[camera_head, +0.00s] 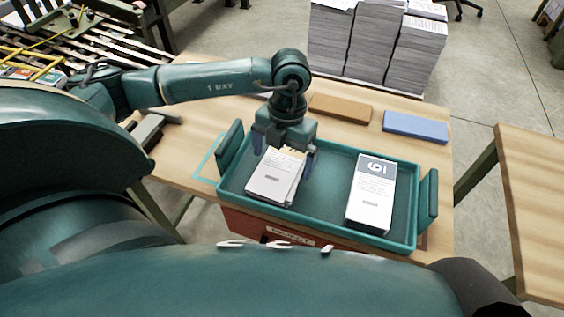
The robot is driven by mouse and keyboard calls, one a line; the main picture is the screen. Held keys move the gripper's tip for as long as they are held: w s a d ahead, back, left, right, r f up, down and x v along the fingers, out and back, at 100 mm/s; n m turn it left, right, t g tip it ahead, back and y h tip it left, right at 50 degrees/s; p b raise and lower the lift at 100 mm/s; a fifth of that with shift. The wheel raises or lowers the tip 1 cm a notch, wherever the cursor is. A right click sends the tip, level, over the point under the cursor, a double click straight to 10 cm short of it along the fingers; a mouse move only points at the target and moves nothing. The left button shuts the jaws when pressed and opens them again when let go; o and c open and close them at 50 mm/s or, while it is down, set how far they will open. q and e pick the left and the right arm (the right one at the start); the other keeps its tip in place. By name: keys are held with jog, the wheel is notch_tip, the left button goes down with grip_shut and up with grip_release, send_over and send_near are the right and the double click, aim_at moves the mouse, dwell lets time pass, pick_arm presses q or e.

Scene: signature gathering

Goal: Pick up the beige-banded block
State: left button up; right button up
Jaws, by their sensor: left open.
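A white paper block (274,177) lies at the left in a teal tray (328,223). A small strip of beige shows at its far end, partly hidden under my left gripper. My left gripper (284,153) is open and points down over the block's far end. One finger is at its left and the other at its right; I cannot tell whether they touch it. A second white block (371,193), with a grey band and a large numeral, lies at the right in the tray. My right gripper is not in view.
The tray has raised end plates (428,199) and stands on a wooden table (190,110). A brown block (340,108) and a blue block (415,126) lie behind it. Tall paper stacks (375,45) stand at the back. Another wooden table (535,200) is at the right.

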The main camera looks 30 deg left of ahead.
pick_arm(q)
jog(key=shift+f, duration=0.6)
jog(key=shift+c, duration=0.6)
jog(key=c, duration=0.9)
jog(key=shift+r, duration=0.1)
jog(key=shift+c, duration=0.2)
